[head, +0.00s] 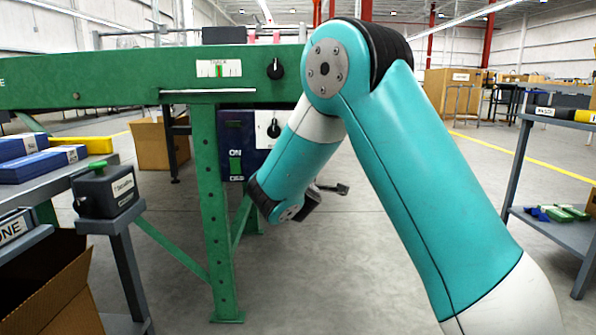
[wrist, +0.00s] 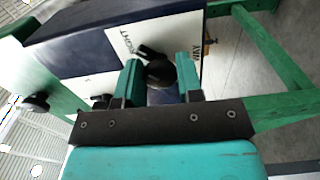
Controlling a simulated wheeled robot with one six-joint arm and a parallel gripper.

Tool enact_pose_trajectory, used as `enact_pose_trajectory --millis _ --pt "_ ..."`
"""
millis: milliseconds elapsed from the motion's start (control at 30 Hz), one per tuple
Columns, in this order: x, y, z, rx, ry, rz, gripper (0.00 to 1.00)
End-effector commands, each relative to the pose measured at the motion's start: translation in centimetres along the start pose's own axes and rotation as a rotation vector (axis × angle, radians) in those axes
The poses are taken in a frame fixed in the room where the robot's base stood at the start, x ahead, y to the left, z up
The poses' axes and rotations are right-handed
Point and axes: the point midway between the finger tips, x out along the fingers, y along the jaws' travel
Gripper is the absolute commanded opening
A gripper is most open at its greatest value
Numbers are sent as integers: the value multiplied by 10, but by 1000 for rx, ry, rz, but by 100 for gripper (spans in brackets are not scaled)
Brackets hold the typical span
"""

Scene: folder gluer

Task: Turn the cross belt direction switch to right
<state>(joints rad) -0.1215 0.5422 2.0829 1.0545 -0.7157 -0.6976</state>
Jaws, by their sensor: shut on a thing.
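In the wrist view, my gripper (wrist: 158,62) has its two green fingers on either side of a black rotary knob, the direction switch (wrist: 160,73), and is shut on it. The knob sits on a white plate (wrist: 183,35) on one face of a dark blue control box. Its pointer end is towards the upper left, near the printed word RIGHT. Another printed label, partly readable as WAY, is to the right of the knob. In the head view, the blue control box (head: 236,133) is partly behind my arm, and the gripped knob and finger tips are hidden.
A TRACK knob (head: 276,69) is on the green beam (head: 120,78). A green leg (head: 212,210) stands left of my arm.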

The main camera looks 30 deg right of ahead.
Motion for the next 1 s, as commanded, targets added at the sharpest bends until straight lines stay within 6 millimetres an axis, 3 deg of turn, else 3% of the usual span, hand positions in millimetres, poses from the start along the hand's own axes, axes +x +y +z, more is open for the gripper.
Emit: enact_pose_trajectory --millis 33,67,133,433,567,667,1000 --pt "0 -1 0 0 0 -2 10" --pt "0 -1 0 0 0 -2 41" --pt "0 -1 0 0 0 -2 57" --pt "-1 0 0 -1 1 -1 58" --pt "-12 -1 -1 -2 2 -3 58" --pt "-29 0 -2 -5 5 -3 58" --pt "-117 -1 -2 -8 9 -4 58"
